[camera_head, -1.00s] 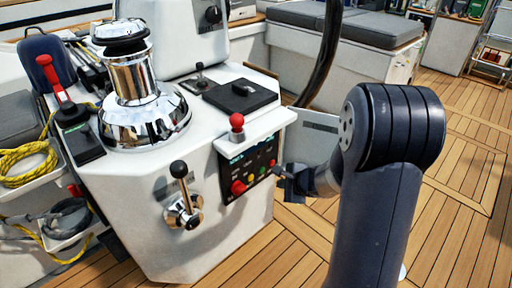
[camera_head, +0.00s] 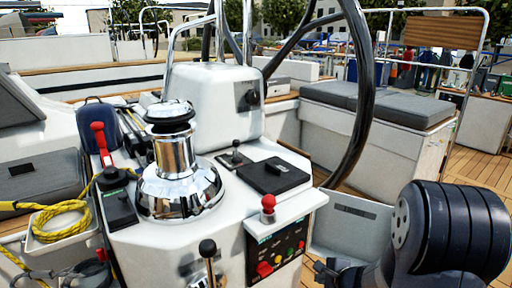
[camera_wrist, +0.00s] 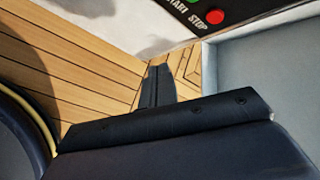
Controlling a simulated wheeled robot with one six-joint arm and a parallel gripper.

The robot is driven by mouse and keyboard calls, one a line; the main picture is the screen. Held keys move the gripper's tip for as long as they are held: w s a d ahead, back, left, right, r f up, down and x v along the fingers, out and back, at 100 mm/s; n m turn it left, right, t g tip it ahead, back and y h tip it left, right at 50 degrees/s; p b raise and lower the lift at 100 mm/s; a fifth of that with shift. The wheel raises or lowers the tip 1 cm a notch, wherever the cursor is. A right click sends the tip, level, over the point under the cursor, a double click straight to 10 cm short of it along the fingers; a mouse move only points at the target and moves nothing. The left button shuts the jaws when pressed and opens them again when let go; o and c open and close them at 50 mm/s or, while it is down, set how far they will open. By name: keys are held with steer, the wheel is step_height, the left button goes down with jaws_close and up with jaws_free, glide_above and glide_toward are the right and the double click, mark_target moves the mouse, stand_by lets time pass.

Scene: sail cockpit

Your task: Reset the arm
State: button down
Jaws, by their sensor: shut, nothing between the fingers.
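My gripper (camera_head: 326,271) shows at the bottom of the head view, just right of the lower part of the console's button panel (camera_head: 277,250). A small gap seems to lie between them. In the wrist view my gripper's dark fingers (camera_wrist: 157,86) are together, with nothing between them. They point toward the wooden deck (camera_wrist: 90,65), below the red stop button (camera_wrist: 215,17). My arm's dark rounded joint fills the lower right of the head view.
The white console carries a chrome winch (camera_head: 178,180), a red-knobbed lever (camera_head: 268,207) and a black-knobbed lever (camera_head: 207,250). The dark steering wheel (camera_head: 362,100) rises behind. A grey cushioned bench (camera_head: 385,103) stands at the back right. Open deck lies at right.

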steer(key=w+a, duration=0.1)
steer(key=w+a+p, duration=0.1)
steer(key=w, duration=0.1)
steer(key=w+a+p, duration=0.1)
steer(key=shift+w+a+r, duration=0.15)
steer(key=shift+w+r, duration=0.1)
steer(key=shift+w, duration=0.05)
stand_by(0.5)
